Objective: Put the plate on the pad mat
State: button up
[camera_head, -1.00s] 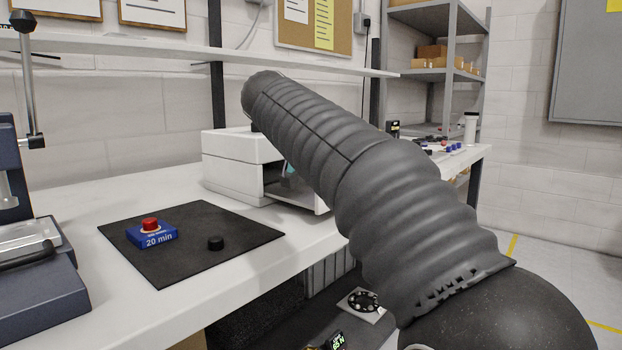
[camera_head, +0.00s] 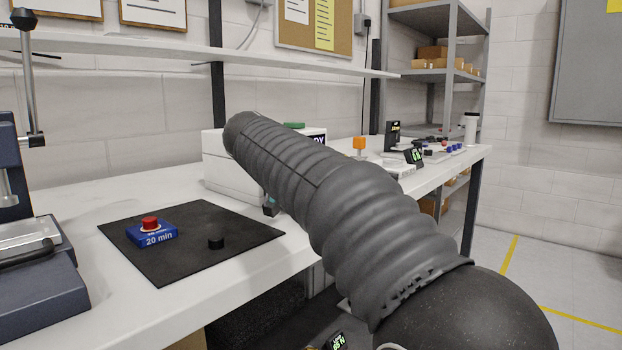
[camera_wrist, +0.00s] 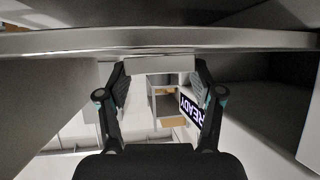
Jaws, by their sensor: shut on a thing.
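The black pad mat (camera_head: 185,258) lies flat on the white bench, left of my arm. In the head view my gripper is mostly hidden behind my grey arm; only a bit of a finger shows near the white box, right of the mat. In the wrist view both fingers of my gripper (camera_wrist: 160,74) show, set wide apart. A pale flat piece (camera_wrist: 160,63), seen nearly edge-on between the fingertips, seems to be the plate and is held there. Its full outline is unclear, and I cannot see it in the head view.
On the mat stand a blue "20 min" block (camera_head: 152,238) with a red button and a small black knob (camera_head: 216,243). The white box (camera_head: 222,172) stands behind my arm; its READY display (camera_wrist: 191,109) shows. A dark press (camera_head: 38,285) stands at left. A shelf (camera_head: 170,53) runs above.

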jog(key=o, duration=1.7)
jog(key=shift+f, duration=0.1)
